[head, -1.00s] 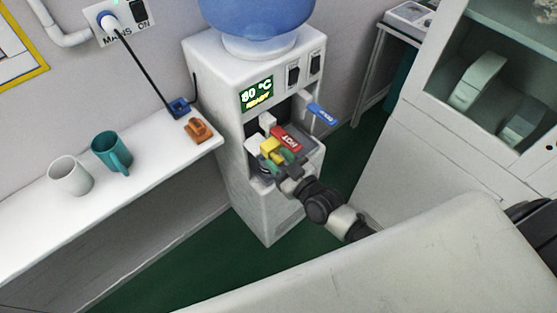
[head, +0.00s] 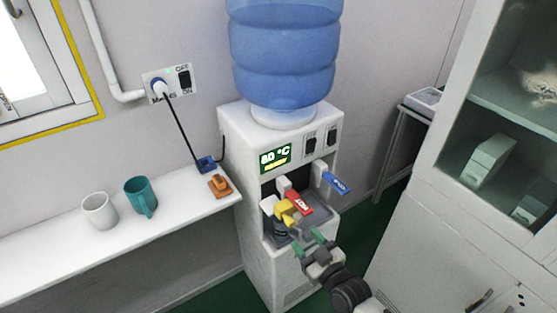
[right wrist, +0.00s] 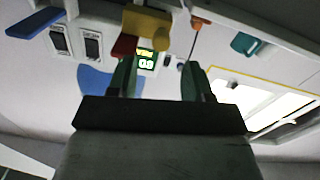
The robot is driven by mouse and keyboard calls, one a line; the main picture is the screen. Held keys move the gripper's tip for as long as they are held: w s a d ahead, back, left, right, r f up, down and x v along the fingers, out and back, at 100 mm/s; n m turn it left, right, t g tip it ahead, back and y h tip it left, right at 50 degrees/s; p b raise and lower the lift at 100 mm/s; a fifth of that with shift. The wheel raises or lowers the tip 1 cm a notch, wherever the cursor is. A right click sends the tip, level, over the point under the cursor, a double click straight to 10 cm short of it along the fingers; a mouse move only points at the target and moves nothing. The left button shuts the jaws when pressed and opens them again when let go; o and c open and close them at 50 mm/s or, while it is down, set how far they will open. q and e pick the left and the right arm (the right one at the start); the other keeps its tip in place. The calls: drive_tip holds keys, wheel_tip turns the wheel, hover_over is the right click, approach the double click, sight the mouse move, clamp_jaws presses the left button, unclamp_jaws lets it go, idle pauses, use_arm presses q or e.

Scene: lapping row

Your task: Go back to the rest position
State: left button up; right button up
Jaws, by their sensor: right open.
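My right gripper (head: 308,242) is open, its green fingertips apart and empty, just in front of the water dispenser (head: 262,265). The white dispenser carries a blue bottle (head: 284,50) and a lit display (head: 276,158) reading 80 °C. A red HOT lever (head: 299,203), a yellow piece (head: 284,212) and a blue lever (head: 336,183) stick out above its bay. In the right wrist view, my open fingers (right wrist: 156,80) have the yellow piece (right wrist: 147,28) and display beyond them. A dark object in the bay is partly hidden. My left gripper is not in view.
A white shelf (head: 50,245) at left holds a white mug (head: 99,211), a teal mug (head: 141,197) and an orange-brown item (head: 220,185). A cable runs from the wall socket (head: 170,82) to a blue block (head: 206,164). A glass-fronted cabinet (head: 410,225) stands close on the right.

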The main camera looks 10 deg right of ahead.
drive_tip(key=s+d+f+m+g+h, duration=0.15)
drive_tip(key=s+f, duration=0.25)
drive_tip(key=f, duration=0.5)
drive_tip(key=s+d+f+g+h, duration=0.1)
drive_tip(key=s+d+f+g, duration=0.2)
drive_tip(key=f, duration=0.5)
drive_tip(key=s+f+g+h, duration=0.1)
drive_tip(key=s+f+g, duration=0.2)
drive_tip(key=s+f, duration=0.45)
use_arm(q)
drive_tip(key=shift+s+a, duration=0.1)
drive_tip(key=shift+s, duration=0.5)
use_arm(e)
drive_tip(key=s+f+g, duration=0.2)
drive_tip(key=s+f, duration=0.3)
drive_tip(key=s, duration=0.3)
drive_tip(key=s+d+f+m+g+h, duration=0.1)
drive_tip(key=s+f+g, duration=0.2)
drive_tip(key=s, duration=0.6)
drive_tip(key=s+f+g+h, duration=0.1)
drive_tip(key=s+f+g, duration=0.2)
drive_tip(key=s+f, duration=0.4)
drive_tip(key=shift+s+d+f+m, duration=0.3)
drive_tip(key=shift+s+d+m, duration=0.1)
drive_tip(key=shift+s, duration=0.7)
drive_tip(key=shift+g, duration=0.25)
drive_tip(key=shift+c, duration=0.3)
